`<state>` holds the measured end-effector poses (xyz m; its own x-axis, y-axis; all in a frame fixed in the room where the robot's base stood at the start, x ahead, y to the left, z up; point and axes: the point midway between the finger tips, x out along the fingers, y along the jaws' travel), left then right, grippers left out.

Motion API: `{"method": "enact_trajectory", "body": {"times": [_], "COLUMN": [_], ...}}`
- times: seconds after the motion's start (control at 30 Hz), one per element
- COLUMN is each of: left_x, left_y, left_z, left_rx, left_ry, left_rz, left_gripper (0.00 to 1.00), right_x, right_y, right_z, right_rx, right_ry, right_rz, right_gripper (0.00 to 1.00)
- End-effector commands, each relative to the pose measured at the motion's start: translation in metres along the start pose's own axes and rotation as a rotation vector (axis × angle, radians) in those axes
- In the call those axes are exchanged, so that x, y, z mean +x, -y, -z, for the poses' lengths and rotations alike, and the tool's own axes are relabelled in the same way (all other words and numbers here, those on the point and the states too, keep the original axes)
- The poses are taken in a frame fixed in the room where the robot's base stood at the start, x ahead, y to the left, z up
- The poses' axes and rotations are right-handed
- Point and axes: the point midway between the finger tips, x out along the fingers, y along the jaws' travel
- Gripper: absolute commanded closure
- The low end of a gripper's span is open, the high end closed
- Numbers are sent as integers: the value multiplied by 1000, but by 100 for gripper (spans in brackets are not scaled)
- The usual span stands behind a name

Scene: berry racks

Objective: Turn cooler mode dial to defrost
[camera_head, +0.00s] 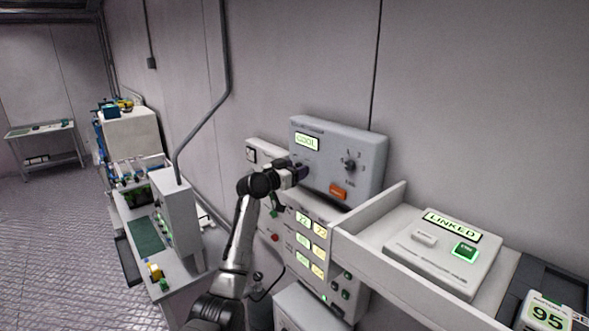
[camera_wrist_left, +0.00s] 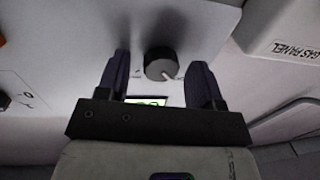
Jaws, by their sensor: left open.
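The cooler panel (camera_head: 325,139) is a grey box on the wall. Its lit display (camera_head: 307,142) reads COOL. My left gripper (camera_head: 299,172) is at the panel's lower left, below the display, and covers the dial there. In the left wrist view, a dark round dial (camera_wrist_left: 160,65) with a white pointer mark lies between the two open fingers of the left gripper (camera_wrist_left: 158,62). The pointer aims to the lower right of that picture. Small gaps show between dial and fingers. The green display (camera_wrist_left: 146,101) is partly hidden behind the gripper. My right gripper is not in view.
On the same panel are a second dark knob (camera_head: 349,165) and an orange button (camera_head: 338,191). Below is a panel with several lit readouts (camera_head: 303,219). A shelf with a LINKED box (camera_head: 437,250) juts out at right. A workbench (camera_head: 180,275) stands at left.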

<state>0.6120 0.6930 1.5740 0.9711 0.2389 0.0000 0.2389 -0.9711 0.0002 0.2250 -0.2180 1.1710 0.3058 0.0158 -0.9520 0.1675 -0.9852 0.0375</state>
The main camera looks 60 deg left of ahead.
Motion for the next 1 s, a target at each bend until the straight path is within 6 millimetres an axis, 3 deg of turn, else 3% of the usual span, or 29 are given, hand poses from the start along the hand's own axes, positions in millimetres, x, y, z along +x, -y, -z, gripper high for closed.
{"method": "enact_trajectory", "body": {"times": [0.2, 0.7, 1.0], "left_x": [0, 0, -1], "left_y": [0, 0, 0], "left_z": [0, 0, -4], "left_rx": [0, 0, 54], "left_ry": [0, 0, -6], "left_rz": [0, 0, 1], "left_gripper": [41, 88, 88], "right_x": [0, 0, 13], "right_y": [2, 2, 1], "right_z": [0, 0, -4], "right_rx": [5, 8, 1], "right_ry": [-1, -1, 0], "right_rz": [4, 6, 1], "right_gripper": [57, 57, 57]}}
